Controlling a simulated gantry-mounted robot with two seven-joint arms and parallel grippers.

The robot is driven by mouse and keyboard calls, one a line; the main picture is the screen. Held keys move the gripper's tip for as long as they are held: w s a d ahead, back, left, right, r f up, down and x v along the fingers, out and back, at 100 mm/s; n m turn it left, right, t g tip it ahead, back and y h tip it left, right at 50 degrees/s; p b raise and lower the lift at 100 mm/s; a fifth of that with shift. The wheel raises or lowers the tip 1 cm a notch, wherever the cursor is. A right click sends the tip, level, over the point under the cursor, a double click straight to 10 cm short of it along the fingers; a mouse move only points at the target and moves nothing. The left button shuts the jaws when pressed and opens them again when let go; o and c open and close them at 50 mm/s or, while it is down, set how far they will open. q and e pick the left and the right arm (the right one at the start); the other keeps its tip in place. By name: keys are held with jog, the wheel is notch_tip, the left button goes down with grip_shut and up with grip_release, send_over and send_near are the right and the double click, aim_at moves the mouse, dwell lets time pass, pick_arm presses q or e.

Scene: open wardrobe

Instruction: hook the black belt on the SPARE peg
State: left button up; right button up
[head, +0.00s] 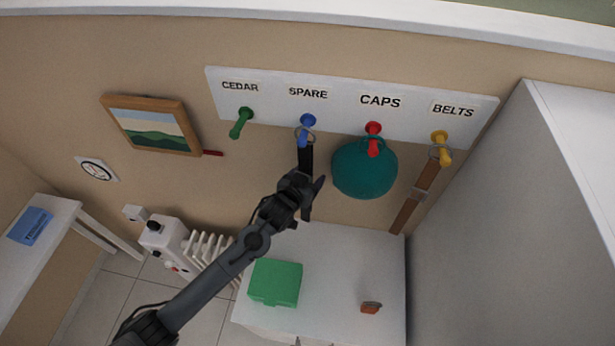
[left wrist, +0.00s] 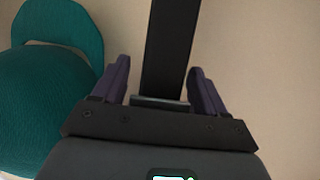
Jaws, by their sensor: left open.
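The black belt (head: 306,158) hangs straight down below the blue SPARE peg (head: 307,121). Its metal ring buckle (head: 304,133) appears around the peg's shaft. My left gripper (head: 307,187) is at the lower part of the visible belt. In the left wrist view, my gripper (left wrist: 158,82) is open, with the belt (left wrist: 170,45) between its two fingers and a gap on each side. The belt's lower end is hidden by the gripper. My right gripper is not in view.
A teal cap (head: 365,167) hangs on the red CAPS peg (head: 373,136), close right of the gripper. A brown belt (head: 415,198) hangs on the yellow BELTS peg (head: 440,146). The green CEDAR peg (head: 241,122) is empty. A green box (head: 275,282) stands on the white cabinet below.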

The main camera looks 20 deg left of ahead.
pick_arm(q)
jog(key=shift+s, duration=0.15)
jog(key=s+a+r+g+p, duration=0.1)
jog(key=s+g+p, duration=0.1)
jog(key=s, duration=1)
jog(key=s+a+r+g+p, duration=0.1)
jog(key=s+g+p, duration=0.2)
jog(key=s, duration=0.9)
jog(key=s+a+r+m+g+y+p, duration=0.1)
jog(key=s+g, duration=0.3)
jog(key=s, duration=0.9)
jog(key=shift+a+r+g+p, duration=0.2)
jog(key=shift+a+g+p, duration=0.2)
jog(key=shift+p, duration=0.35)
